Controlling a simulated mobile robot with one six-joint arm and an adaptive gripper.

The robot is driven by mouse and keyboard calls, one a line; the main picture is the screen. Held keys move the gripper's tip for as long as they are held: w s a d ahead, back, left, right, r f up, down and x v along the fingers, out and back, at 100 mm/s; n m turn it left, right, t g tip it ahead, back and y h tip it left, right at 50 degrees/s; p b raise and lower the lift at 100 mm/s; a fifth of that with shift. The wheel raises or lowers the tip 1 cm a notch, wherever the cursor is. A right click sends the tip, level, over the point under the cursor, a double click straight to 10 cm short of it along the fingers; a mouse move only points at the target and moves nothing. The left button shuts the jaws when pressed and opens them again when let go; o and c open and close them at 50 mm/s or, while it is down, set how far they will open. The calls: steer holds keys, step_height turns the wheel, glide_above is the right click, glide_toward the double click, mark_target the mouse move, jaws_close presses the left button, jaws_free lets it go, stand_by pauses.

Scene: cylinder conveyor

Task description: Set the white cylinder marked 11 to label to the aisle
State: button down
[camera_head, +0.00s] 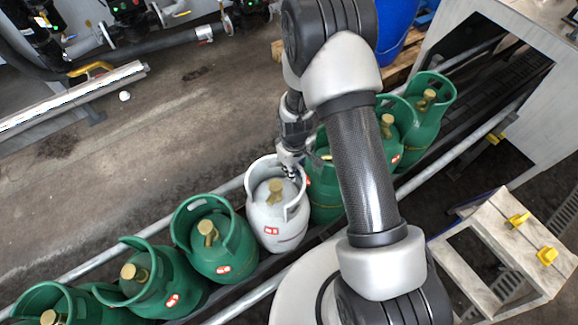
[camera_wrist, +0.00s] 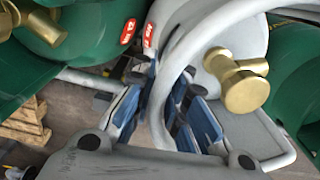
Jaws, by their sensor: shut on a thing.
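The white cylinder (camera_head: 278,228) stands upright in the row on the conveyor, between green cylinders. It has a brass valve, a round collar and a small red-and-white label facing the front; I cannot read the number. In the wrist view its collar (camera_wrist: 181,55) runs between my fingers, with the brass valve to the right. My gripper (camera_head: 291,171) reaches down to the far side of the collar. In the wrist view my gripper (camera_wrist: 163,100) is shut on the collar rim, with blue-grey fingers on both sides. The arm hides part of the row.
Green cylinders (camera_head: 213,243) stand close on the left, and more (camera_head: 428,112) to the right. Conveyor rails (camera_head: 235,305) run diagonally. The aisle floor (camera_head: 150,170) behind is mostly clear. A step stool (camera_head: 505,245) stands at right, and a blue drum (camera_head: 396,30) at the back.

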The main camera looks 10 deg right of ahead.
steer(key=shift+s+d+m, duration=0.15)
steer(key=shift+d+m, duration=0.05)
steer(key=shift+m, duration=0.4)
steer(key=c, duration=1.6)
jaws_free()
steer(key=shift+s, duration=0.1)
steer(key=shift+r, duration=0.1)
step_height(320, 180, up, 12)
steer(key=shift+f, duration=0.1)
